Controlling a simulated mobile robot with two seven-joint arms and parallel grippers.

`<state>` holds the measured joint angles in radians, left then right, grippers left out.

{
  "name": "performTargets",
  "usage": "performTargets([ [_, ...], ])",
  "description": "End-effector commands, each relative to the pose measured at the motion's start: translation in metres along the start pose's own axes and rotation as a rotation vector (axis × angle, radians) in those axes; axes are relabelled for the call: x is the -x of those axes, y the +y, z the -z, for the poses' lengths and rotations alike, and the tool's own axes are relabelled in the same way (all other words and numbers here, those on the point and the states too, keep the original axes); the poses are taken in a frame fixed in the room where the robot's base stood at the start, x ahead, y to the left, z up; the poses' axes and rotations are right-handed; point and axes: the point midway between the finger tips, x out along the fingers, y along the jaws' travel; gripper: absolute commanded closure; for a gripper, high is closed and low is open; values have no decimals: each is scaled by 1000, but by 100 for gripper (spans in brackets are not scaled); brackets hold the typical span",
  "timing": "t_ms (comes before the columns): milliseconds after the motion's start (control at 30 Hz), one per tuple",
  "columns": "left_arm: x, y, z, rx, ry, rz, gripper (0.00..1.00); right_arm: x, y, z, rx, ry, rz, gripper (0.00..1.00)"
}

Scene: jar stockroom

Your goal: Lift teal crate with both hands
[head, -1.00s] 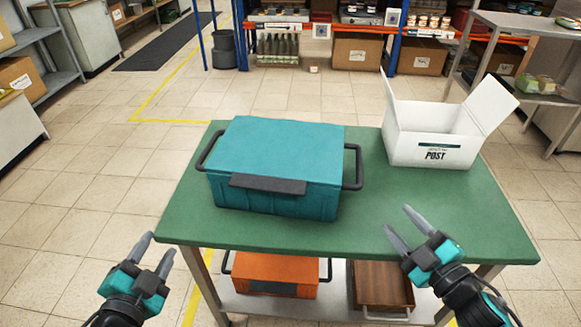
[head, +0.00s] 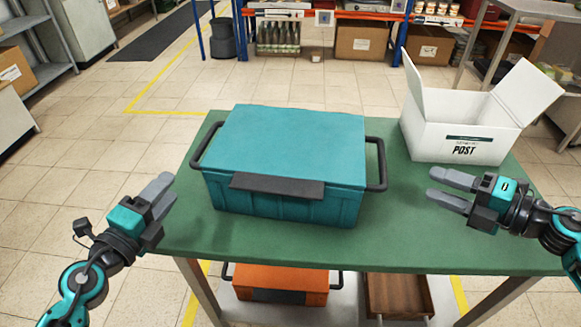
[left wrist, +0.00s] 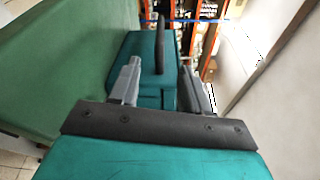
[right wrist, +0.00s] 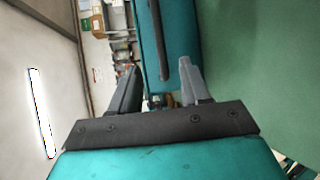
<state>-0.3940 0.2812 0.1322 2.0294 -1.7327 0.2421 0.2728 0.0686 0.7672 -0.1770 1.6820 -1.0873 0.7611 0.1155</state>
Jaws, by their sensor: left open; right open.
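The teal crate (head: 290,150) stands closed on the green table (head: 400,235), with a dark side handle at each end and a dark latch on its front. My left gripper (head: 166,195) is open and empty, left of the crate near the table's left edge, apart from the left handle (head: 207,146). My right gripper (head: 432,187) is open and empty over the table, right of the crate and apart from the right handle (head: 380,164). The crate also shows between and beyond the fingers in the left wrist view (left wrist: 145,50) and in the right wrist view (right wrist: 178,35).
A white open box marked POST (head: 455,140) stands on the table's right rear, behind my right gripper. An orange crate (head: 285,280) and a brown wooden box (head: 398,295) are on the lower shelf. The table front is clear.

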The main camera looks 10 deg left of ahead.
Motion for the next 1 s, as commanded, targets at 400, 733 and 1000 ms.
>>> performTargets([
  [400, -65, -1, 0, 3, -1, 3, 53, -65, 2, 0, -1, -1, -6, 53],
  [733, -114, 0, 0, 3, 0, 0, 53, -115, 1, 0, -3, -1, -3, 53],
  [1000, -126, 0, 0, 3, 0, -2, 53, -126, 0, 0, -1, -1, -1, 53],
])
